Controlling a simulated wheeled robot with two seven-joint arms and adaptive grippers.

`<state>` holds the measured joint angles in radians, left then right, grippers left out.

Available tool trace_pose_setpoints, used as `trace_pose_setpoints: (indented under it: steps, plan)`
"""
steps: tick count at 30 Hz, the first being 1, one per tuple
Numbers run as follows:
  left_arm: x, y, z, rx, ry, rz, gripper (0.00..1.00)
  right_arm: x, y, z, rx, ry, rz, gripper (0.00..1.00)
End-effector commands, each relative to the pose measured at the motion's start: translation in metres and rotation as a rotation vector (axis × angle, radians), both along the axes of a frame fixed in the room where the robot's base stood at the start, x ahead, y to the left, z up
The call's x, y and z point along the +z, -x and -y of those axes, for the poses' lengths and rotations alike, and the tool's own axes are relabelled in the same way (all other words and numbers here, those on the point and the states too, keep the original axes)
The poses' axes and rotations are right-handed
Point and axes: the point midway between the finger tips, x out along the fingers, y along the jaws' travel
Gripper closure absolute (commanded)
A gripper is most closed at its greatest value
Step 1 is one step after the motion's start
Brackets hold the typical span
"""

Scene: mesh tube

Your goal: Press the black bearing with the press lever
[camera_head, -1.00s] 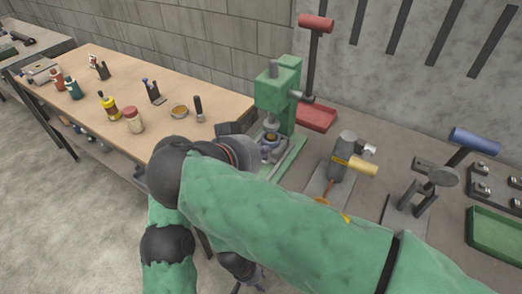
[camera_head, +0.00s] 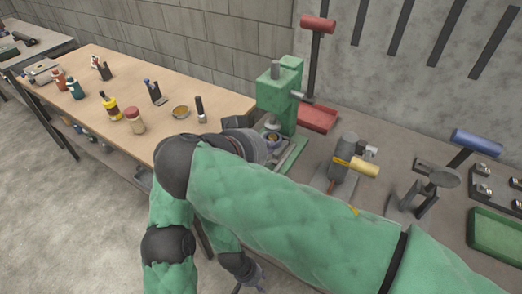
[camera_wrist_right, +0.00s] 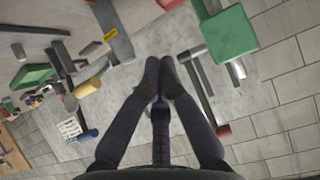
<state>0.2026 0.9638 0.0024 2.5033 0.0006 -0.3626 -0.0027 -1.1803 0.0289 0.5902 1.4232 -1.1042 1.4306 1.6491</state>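The green press (camera_head: 281,92) stands on the grey bench in the head view. Its lever, with a red handle (camera_head: 318,23), points up. A dark ring with a yellowish middle (camera_head: 272,137), seemingly the black bearing, sits under the ram; its details are too small to tell. My right gripper (camera_wrist_right: 160,62) has its fingertips together with nothing visible between them. In the right wrist view the press body (camera_wrist_right: 230,35) and red lever handle (camera_wrist_right: 223,131) lie right of the fingers, apart from them. My left gripper (camera_head: 250,283) hangs low at the bottom edge, partly cut off.
A yellow-handled tool (camera_head: 362,166), a blue-handled tool (camera_head: 475,142) and a green tray (camera_head: 495,236) are to the right. A wooden table (camera_head: 150,84) with bottles stands left. My right arm covers the front bench.

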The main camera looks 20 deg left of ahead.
Motion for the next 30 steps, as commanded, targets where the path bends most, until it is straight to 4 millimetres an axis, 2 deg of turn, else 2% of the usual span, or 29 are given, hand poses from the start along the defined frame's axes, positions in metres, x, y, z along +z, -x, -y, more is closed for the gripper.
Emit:
trace_pose_setpoints:
  steps: [4,6,12,18,24,30]
  plan:
    - [0.002,0.0,0.0,0.0,0.0,0.0,0.6,0.011,-0.026,0.012,-0.004,-0.004,0.0,1.0]
    - [0.011,0.0,0.0,0.0,0.0,0.0,0.6,0.03,-0.023,0.009,0.003,-0.004,0.002,1.0]
    - [0.029,0.0,0.0,0.0,0.0,0.0,0.6,0.072,-0.015,0.007,0.001,-0.003,0.002,1.0]
    - [0.04,0.0,0.0,0.0,0.0,0.0,0.6,0.099,-0.01,0.006,0.002,-0.002,0.0,1.0]
    - [0.043,0.0,0.0,0.0,0.0,0.0,0.6,0.109,-0.008,0.005,0.003,-0.001,0.0,1.0]
    - [0.042,0.0,0.0,0.0,0.0,0.0,0.6,0.109,-0.008,0.005,0.002,0.0,0.0,1.0]
